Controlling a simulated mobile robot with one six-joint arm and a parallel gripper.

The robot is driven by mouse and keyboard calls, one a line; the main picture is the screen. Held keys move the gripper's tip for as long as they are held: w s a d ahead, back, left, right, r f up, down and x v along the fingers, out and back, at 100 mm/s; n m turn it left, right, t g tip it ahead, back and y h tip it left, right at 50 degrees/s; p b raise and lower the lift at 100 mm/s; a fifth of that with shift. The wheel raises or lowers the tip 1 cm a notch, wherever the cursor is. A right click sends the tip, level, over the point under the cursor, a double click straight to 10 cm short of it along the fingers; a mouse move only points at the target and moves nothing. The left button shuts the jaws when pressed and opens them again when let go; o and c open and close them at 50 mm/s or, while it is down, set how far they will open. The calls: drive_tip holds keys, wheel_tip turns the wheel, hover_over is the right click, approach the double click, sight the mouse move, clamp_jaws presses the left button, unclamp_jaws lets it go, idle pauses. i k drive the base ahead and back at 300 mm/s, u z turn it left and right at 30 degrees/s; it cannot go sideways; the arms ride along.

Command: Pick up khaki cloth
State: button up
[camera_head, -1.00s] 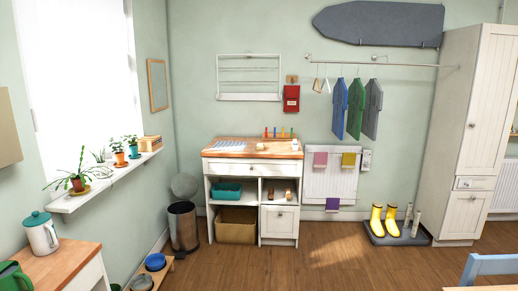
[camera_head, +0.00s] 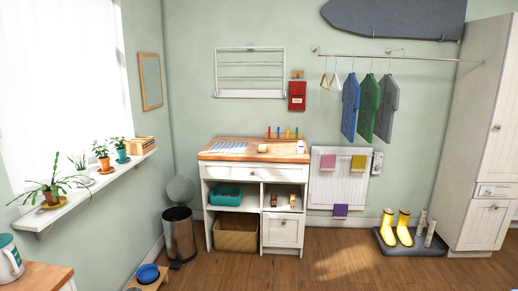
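The yellowish cloth (camera_head: 358,162), the only one near khaki in colour, hangs over the top right part of the white radiator (camera_head: 327,186). A pinkish-purple cloth (camera_head: 328,161) hangs to its left on the same radiator. A darker purple cloth (camera_head: 340,210) hangs at the radiator's lower edge. My gripper is not in view.
A wooden-topped cabinet (camera_head: 222,173) stands left of the radiator. Yellow boots (camera_head: 403,228) stand on a grey tray (camera_head: 383,244) to its right, beside a tall white cupboard (camera_head: 477,150). Shirts (camera_head: 368,108) hang above. Wooden floor (camera_head: 335,262) is clear in front.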

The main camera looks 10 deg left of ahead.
sight(262, 149)
drive_tip(key=u, duration=0.05)
drive_tip(key=i, duration=2)
drive_tip(key=u, duration=0.5)
